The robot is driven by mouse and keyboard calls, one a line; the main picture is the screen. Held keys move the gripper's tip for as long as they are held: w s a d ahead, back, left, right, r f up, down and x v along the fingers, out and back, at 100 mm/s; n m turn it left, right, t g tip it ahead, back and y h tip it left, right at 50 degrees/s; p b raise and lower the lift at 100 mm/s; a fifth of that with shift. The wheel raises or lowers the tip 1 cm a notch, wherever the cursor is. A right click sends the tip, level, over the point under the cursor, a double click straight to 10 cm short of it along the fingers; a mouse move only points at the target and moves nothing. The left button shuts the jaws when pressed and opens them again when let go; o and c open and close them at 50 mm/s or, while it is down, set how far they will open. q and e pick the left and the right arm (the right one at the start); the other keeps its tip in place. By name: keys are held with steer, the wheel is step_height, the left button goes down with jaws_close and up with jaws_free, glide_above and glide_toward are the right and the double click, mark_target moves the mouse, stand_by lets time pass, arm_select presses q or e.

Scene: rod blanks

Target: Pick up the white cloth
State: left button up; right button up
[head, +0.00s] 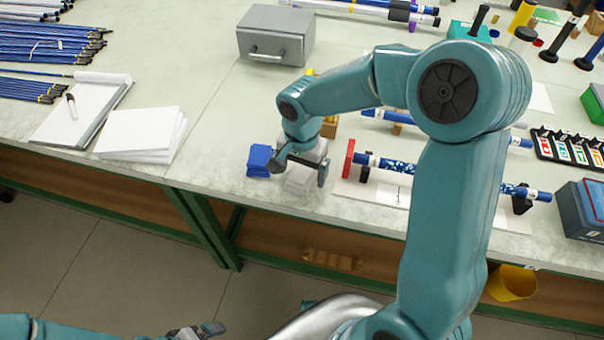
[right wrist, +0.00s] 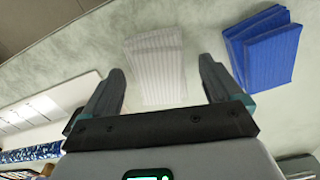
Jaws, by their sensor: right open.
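The white cloth (head: 301,183) lies folded on the table near its front edge, partly covered by my right gripper in the head view. In the right wrist view the ribbed white cloth (right wrist: 154,55) lies ahead of and between the fingertips. My right gripper (head: 297,172) is open and empty above it, fingers pointing down; its two fingers also show in the right wrist view (right wrist: 161,72). I cannot tell the exact height gap. My left gripper (head: 208,330) is low at the bottom edge, away from the table, and its jaws are unclear.
A folded blue cloth stack (head: 259,161) lies just left of the white cloth. A rod rests on a holder with a red end plate (head: 349,158) to the right. A grey metal box (head: 276,35) stands behind, and a white paper stack (head: 140,134) lies left.

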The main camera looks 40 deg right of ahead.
mark_target(302, 171)
steer(key=shift+s, duration=0.1)
steer(key=c, duration=0.9)
steer(key=shift+c, duration=1.2)
steer(key=shift+r, duration=0.65)
step_height(302, 171, up, 19)
steer(key=p, duration=0.2)
steer(key=o, duration=0.5)
steer(key=shift+f, duration=0.1)
steer(key=c, duration=0.4)
